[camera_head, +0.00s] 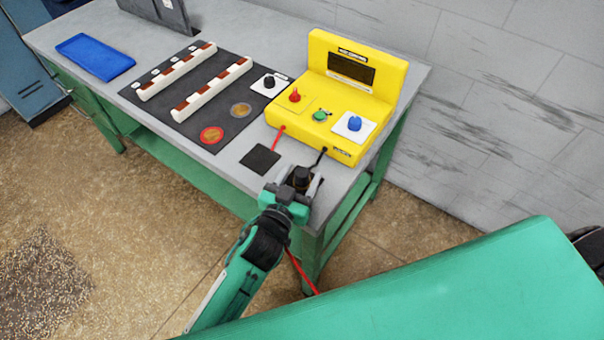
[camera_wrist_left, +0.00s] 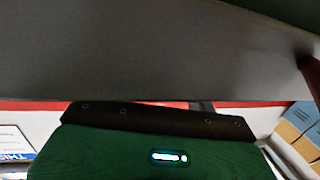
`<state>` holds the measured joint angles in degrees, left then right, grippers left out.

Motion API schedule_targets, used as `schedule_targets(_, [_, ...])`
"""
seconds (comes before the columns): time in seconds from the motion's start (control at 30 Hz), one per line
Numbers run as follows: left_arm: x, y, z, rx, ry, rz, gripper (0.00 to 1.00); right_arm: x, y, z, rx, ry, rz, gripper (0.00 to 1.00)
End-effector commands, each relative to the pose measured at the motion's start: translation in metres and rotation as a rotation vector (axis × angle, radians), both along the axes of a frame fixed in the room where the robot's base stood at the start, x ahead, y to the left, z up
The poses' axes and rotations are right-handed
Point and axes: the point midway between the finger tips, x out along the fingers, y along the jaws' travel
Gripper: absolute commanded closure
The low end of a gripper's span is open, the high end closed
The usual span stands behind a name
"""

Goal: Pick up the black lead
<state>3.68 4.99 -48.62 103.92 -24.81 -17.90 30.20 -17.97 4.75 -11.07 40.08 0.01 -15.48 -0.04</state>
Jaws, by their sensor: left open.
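The black lead (camera_head: 322,156) comes out of the front of the yellow control box (camera_head: 330,122) and runs down toward my left gripper. A dark upright plug-like piece (camera_head: 303,174), which looks like the lead's end, stands between the gripper's fingers. My left gripper (camera_head: 301,182) is open around it at the table's front right corner; whether the fingers touch it I cannot tell. The left wrist view shows a grey surface and a dark edge over green, with no lead I can make out. My right gripper is not in view.
A red lead (camera_head: 277,140) leaves the box, and a red length hangs below the table edge. A black square pad (camera_head: 260,160) lies left of my gripper. A dark mat (camera_head: 212,100) with two white racks and a blue tray (camera_head: 95,57) are farther left.

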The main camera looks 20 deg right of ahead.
Motion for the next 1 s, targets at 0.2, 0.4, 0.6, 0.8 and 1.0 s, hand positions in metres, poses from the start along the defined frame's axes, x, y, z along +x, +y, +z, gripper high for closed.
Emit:
schedule_targets(0.2, [0.0083,-0.0078,-0.0011,-0.001,0.001,-0.001,0.44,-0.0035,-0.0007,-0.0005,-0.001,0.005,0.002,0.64])
schedule_targets(0.4, [0.0081,-0.0075,-0.0012,-0.001,0.001,-0.001,0.54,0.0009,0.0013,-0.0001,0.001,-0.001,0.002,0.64])
schedule_targets(0.6, [0.008,-0.0075,-0.0011,-0.001,0.001,-0.001,0.93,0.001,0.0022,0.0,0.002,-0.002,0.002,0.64])
schedule_targets(0.8, [0.008,-0.0076,-0.0005,-0.001,0.0,-0.001,0.96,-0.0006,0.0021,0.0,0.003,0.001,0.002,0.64])
schedule_targets(1.0, [0.0084,-0.0075,0.0071,-0.002,-0.002,-0.001,0.96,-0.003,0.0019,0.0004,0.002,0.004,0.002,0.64])
